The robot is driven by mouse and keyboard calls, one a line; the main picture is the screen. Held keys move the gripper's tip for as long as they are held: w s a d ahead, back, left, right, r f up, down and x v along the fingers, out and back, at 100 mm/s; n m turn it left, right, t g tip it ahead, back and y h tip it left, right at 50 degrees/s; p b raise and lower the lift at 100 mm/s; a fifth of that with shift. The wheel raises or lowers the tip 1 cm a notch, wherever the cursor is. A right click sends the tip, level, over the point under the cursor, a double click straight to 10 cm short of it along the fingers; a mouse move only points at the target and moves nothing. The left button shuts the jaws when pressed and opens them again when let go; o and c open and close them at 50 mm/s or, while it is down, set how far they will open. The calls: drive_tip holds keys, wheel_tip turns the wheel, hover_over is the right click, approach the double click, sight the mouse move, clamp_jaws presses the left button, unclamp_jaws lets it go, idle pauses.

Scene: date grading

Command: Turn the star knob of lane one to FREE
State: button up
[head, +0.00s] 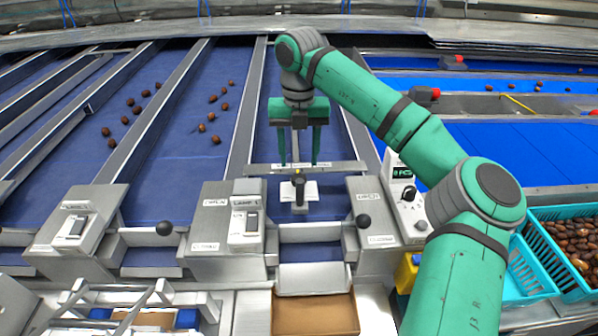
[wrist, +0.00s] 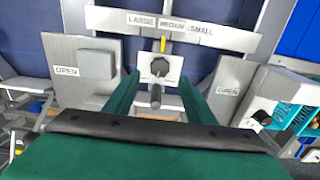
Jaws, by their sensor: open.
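A dark knob (head: 299,184) sits on a small white plate (head: 312,190) at the centre of lane one's front end. In the wrist view the knob (wrist: 160,66) looks many-sided, with a grey rod-like part (wrist: 155,95) jutting from below it toward the camera. No FREE marking is readable. My gripper (head: 300,163) is open and empty, pointing down, its fingers above and behind the knob in the head view. In the wrist view my gripper (wrist: 160,78) has one finger on each side of the knob, apart from it.
A crossbar (head: 335,168) marked LARGE, MEDIUM, SMALL spans the lane behind the knob. The LANE 1 switch box (head: 212,222) stands left, a ball-ended lever (head: 363,221) right. A dial box (head: 394,168) stands farther right. A brown box (head: 315,313) sits in front.

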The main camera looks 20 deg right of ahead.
sight(299, 174)
drive_tip(key=f, duration=0.5)
drive_tip(key=shift+s+a+f, duration=0.1)
drive_tip(key=shift+a, duration=0.1)
drive_tip(key=shift+s+d+f, duration=0.1)
drive_tip(key=shift+d+f, duration=0.15)
drive_tip(key=shift+f, duration=0.25)
drive_tip(key=shift+a, duration=0.1)
drive_tip(key=c, duration=1)
